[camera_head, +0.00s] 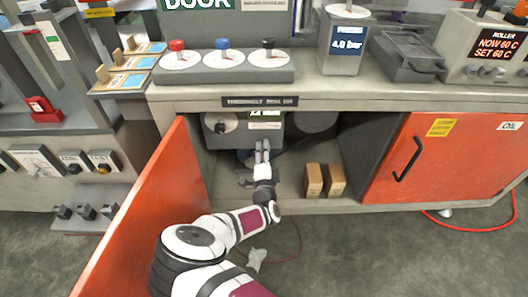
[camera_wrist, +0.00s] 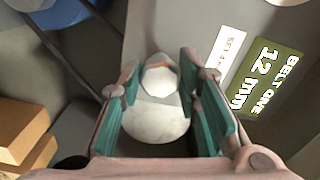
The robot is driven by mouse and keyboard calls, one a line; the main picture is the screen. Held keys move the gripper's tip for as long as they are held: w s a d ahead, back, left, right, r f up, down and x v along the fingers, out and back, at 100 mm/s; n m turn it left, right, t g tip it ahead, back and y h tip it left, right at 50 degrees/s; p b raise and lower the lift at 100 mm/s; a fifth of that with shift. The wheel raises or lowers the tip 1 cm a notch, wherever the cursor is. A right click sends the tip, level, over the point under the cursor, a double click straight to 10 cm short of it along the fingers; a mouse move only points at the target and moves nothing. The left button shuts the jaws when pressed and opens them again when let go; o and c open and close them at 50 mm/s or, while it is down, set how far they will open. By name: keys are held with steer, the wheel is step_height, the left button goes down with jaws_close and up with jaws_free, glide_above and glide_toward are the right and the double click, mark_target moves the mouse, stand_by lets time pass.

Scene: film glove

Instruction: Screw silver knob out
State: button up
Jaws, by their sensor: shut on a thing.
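My gripper (camera_head: 262,150) reaches into the open cabinet under the bench, up to the front of a grey unit (camera_head: 236,139). In the wrist view its teal finger pads (camera_wrist: 160,80) stand on either side of the small faceted silver knob (camera_wrist: 159,78), and the gripper is shut on it. A pale round disc (camera_wrist: 155,122) shows by the knob, between the fingers. In the head view my gripper hides the silver knob.
An orange door (camera_head: 145,215) stands open left of my arm, and another orange door (camera_head: 435,155) is at the right. Two brown boxes (camera_head: 324,180) stand on the cabinet floor right of my gripper. A dark knob on a white dial (camera_head: 220,123) is on the unit's left.

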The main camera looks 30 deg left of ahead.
stand_by(0.4)
steer(key=o, duration=1.2)
steer(key=shift+r, duration=0.1)
steer(key=o, duration=0.6)
step_height(320, 180, up, 10)
steer(key=shift+a+f, duration=0.1)
steer(key=shift+f, duration=0.1)
steer(key=shift+r, duration=0.25)
steer(key=shift+c, duration=0.2)
steer(key=shift+r, duration=0.1)
steer(key=c, duration=0.6)
steer(key=shift+f, duration=0.25)
